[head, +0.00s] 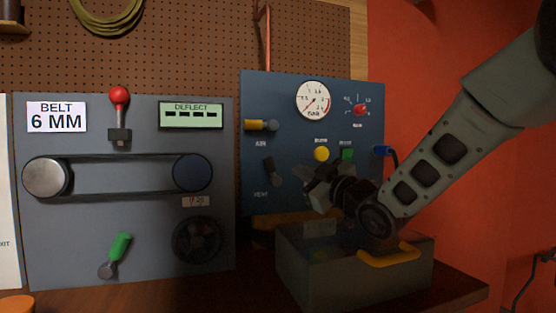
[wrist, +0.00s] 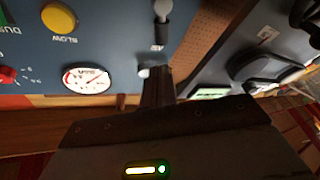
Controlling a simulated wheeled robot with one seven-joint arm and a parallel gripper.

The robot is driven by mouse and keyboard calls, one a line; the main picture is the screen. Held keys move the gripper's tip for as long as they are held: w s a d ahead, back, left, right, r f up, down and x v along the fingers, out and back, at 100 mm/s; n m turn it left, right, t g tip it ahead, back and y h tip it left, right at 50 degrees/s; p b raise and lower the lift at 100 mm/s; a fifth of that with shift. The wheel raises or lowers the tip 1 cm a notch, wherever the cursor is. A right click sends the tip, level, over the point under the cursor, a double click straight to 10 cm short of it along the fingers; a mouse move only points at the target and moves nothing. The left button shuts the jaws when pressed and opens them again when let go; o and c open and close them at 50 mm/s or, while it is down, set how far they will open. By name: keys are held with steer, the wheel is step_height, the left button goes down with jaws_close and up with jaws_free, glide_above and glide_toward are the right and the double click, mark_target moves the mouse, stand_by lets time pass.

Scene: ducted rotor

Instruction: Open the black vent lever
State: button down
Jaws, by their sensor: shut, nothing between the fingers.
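The black vent lever (head: 268,165) is on the blue panel, above the VENT label. Its black handle points up and slightly left from a grey pivot. In the wrist view, which is upside down, the lever (wrist: 161,30) shows at the top centre, beyond my fingertips. My gripper (head: 312,188) is in front of the panel, to the right of the lever in the head view. In the wrist view my gripper (wrist: 158,70) is shut and empty, with a visible gap to the lever. The fingers partly cover the panel near the air lever's grey pivot (wrist: 145,71).
The yellow air lever (head: 258,125) is above the vent lever. A gauge (head: 313,99), yellow button (head: 321,154), green button (head: 347,154) and red knob (head: 360,110) share the panel. An open grey box (head: 330,285) with an orange handle stands below. A belt panel (head: 90,230) is left.

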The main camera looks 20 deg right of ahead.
mark_target(271, 168)
steer(key=w+a+n+g+p, duration=0.5)
steer(key=w+n+p, duration=0.5)
steer(key=n+p, duration=0.6)
steer(key=shift+a+n+g+y+p, duration=0.3)
steer(key=shift+n+p, duration=0.1)
steer(key=shift+p, duration=4.3)
steer(key=shift+r, duration=0.1)
steer(key=shift+d+b, duration=0.1)
steer(key=shift+b, duration=0.25)
